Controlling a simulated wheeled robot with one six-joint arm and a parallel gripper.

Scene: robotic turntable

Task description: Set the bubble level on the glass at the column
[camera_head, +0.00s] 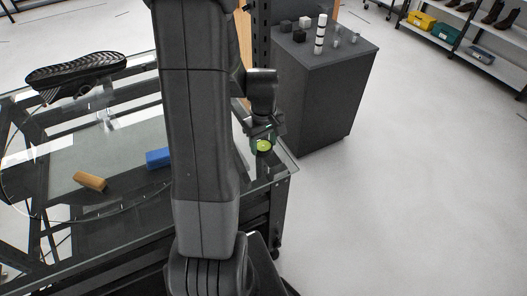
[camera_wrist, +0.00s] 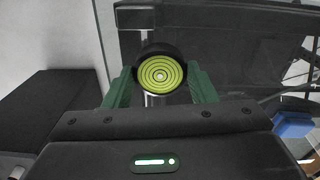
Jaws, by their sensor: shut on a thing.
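The bubble level (camera_wrist: 160,74) is a round black disc with a yellow-green face marked with rings. My gripper (camera_wrist: 161,86) has its green fingers shut on the sides of the level in the wrist view. In the head view the level (camera_head: 264,145) shows as a small yellow-green disc under my gripper (camera_head: 262,138), over the right corner of the glass table (camera_head: 268,172). I cannot tell whether the level touches the glass. A dark column (camera_head: 263,50) rises behind the table; my arm hides part of the glass.
A blue block (camera_head: 158,158) and a tan block (camera_head: 90,181) lie on the glass to the left. A shoe sole (camera_head: 77,70) stands above the far left. A dark cabinet (camera_head: 330,95) with small items is just behind the corner. Open floor lies to the right.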

